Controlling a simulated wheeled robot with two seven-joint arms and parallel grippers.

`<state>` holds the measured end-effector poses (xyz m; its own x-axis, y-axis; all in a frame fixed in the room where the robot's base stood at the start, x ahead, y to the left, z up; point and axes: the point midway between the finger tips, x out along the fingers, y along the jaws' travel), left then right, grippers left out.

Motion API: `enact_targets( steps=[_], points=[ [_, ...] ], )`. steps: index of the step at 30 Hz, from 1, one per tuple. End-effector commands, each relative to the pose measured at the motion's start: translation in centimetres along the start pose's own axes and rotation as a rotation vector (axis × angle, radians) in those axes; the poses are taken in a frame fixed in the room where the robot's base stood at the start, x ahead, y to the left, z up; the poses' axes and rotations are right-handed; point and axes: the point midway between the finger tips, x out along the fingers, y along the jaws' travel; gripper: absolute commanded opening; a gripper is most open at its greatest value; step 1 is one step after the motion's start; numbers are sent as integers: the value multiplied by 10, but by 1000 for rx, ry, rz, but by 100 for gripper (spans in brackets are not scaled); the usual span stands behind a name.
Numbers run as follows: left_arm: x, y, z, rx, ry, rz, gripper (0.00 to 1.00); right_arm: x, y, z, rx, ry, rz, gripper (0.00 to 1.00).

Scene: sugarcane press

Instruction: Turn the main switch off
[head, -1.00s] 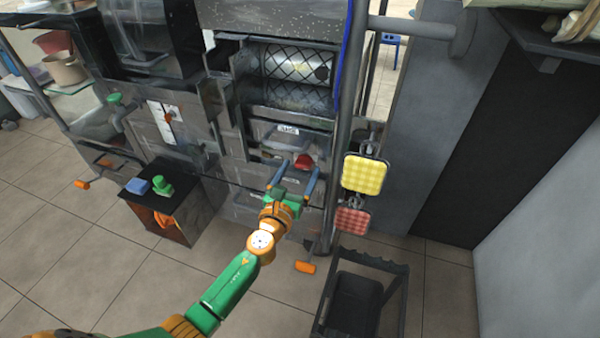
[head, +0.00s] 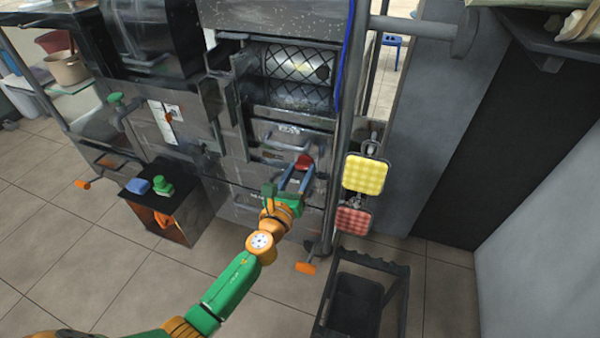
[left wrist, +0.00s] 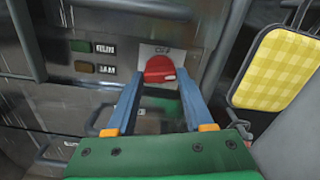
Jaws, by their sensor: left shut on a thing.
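The main switch is a red knob (head: 303,161) on the front of the metal press. In the left wrist view the red knob (left wrist: 159,68) sits on a light plate, with the letters OFF above it. My left gripper (head: 298,171) is at the switch; its two blue fingers reach to either side of the knob and are shut on it. The left wrist view shows the fingers (left wrist: 160,77) with the knob between their tips. How far the knob is turned is hard to tell. My right gripper is not in view.
Two small labelled buttons, one green (left wrist: 81,46) and one brown (left wrist: 84,67), sit left of the switch. A yellow checked pad (head: 366,174) and a red checked pad (head: 353,219) hang at right. A black box (head: 160,200) with sponges stands on the floor at left.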

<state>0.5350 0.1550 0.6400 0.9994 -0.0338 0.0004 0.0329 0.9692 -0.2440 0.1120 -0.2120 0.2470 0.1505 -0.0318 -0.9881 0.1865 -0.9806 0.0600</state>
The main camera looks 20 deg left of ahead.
Motion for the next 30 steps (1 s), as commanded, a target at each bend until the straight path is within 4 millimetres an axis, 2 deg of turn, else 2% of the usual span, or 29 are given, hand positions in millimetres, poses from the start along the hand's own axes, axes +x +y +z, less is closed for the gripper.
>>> enact_targets(
  steps=[17, 30],
  points=[
    [0, 0, 0, -545, 0, -1, 0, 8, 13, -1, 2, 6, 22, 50],
    [0, 0, 0, -958, 0, 0, 0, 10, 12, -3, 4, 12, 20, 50]
  ],
)
